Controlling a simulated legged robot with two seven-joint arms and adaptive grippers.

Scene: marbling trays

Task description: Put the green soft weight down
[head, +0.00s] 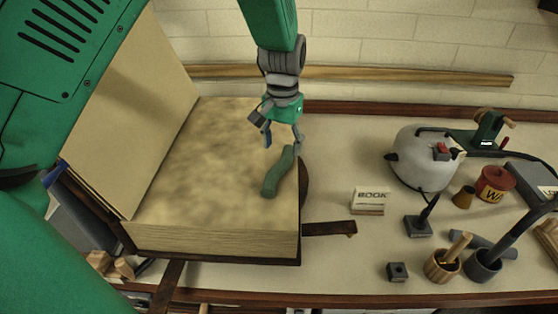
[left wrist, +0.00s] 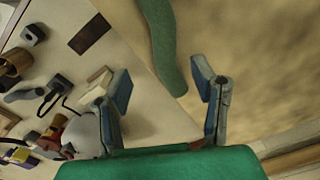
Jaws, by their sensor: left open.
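The green soft weight (head: 279,172) is a long, slightly bent green piece. It lies on the right side of the open page of a large thick book (head: 215,242), near the page's right edge. My left gripper (head: 282,140) is just behind the weight's far end, with its fingers spread and nothing between them. In the left wrist view the weight (left wrist: 162,45) lies beyond the open fingers (left wrist: 165,98), apart from them. My right gripper is not in view.
The book's cover (head: 135,110) stands raised at left. On the table to the right are a small BOOK block (head: 369,200), a grey kettle-like pot (head: 424,160), a red tin (head: 494,184) and cups holding tools. A dark strap (head: 330,229) sticks out from the book's right side.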

